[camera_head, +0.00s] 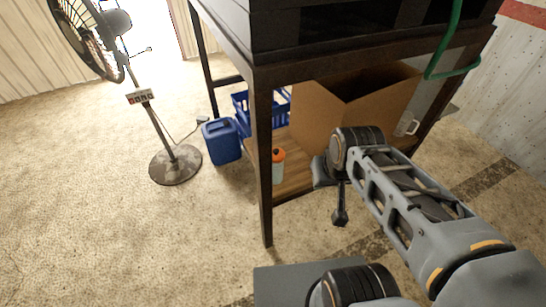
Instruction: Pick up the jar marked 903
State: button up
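No jar with a readable 903 mark shows in the head view. A small pale container with an orange top (278,162) stands on the rack's low wooden shelf, behind the near leg; no number on it can be read. My arm reaches in from the lower right, bent in front of the rack. A small dark part at its far end, which looks like my gripper (340,216), hangs down in front of the shelf. Its fingers are too small to tell open from shut, and I see nothing held there.
The dark rack (262,150) has an open cardboard box (318,118) and a blue crate (240,108) on or by its low shelf. A blue canister (221,142) and a standing fan (175,165) are to the left. A green hose (452,68) hangs at right. Floor at lower left is clear.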

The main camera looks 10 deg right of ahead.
aim_at(278, 166)
jog(key=u, duration=3.75)
jog(key=k, duration=1)
jog(key=z, duration=1.65)
